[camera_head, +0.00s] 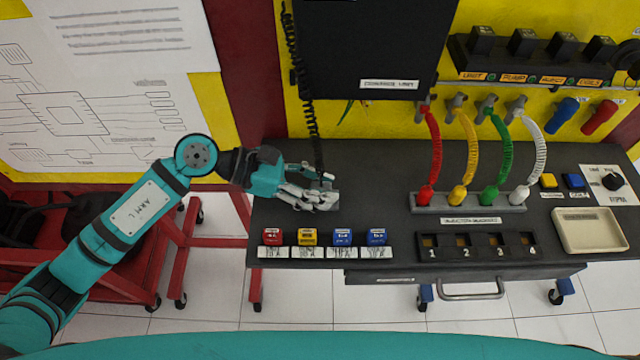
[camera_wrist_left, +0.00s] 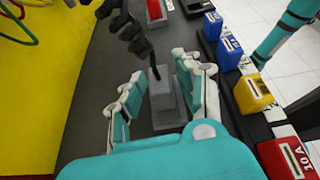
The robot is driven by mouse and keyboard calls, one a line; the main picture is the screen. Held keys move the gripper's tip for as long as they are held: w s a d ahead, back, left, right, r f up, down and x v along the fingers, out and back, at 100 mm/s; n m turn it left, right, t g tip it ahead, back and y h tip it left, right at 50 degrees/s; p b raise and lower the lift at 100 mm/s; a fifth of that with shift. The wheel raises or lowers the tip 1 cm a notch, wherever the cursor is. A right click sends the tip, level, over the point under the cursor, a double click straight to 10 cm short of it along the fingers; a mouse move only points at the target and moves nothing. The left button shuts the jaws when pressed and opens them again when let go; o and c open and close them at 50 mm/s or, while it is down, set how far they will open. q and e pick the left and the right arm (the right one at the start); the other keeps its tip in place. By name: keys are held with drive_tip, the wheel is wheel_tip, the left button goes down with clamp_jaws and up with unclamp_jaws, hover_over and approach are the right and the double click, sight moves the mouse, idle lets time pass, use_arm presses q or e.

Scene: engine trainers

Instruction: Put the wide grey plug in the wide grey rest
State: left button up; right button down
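The wide grey plug (camera_wrist_left: 159,82) is a small grey block with a black coiled cable (camera_wrist_left: 125,30) leaving its top. It stands upright at a low grey holder (camera_wrist_left: 186,88), which looks like the wide grey rest; I cannot tell how deep it sits. In the head view the cable (camera_head: 309,110) hangs down to this spot, and my fingers largely hide the plug. My left gripper (camera_head: 325,200) is low over the bench. In the left wrist view the left gripper (camera_wrist_left: 160,98) is open, its fingers on either side of the plug with visible gaps. My right gripper is not in view.
Several coloured fuses (camera_head: 307,237) line the bench's front edge, close to my left gripper. A grey strip (camera_head: 470,208) with red, yellow, green and white plugs stands to the right. A black box (camera_head: 370,40) hangs on the yellow panel behind. The dark bench (camera_head: 375,180) between is clear.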

use_arm(q)
drive_tip(key=shift+a, duration=0.1)
drive_tip(key=shift+d+r+v, duration=0.1)
drive_tip(key=shift+r+v, duration=0.1)
drive_tip(key=shift+v, duration=1.05)
drive_tip(key=shift+d+r+v, duration=0.1)
drive_tip(key=shift+r+v, duration=0.1)
drive_tip(key=shift+v, duration=1)
drive_tip(key=shift+r, duration=0.15)
drive_tip(key=shift+r+p, duration=1)
drive_tip(key=shift+r, duration=1.05)
drive_tip(key=o, duration=0.6)
drive_tip(key=shift+c, duration=0.2)
drive_tip(key=v, duration=1.2)
drive_tip(key=shift+f, duration=0.1)
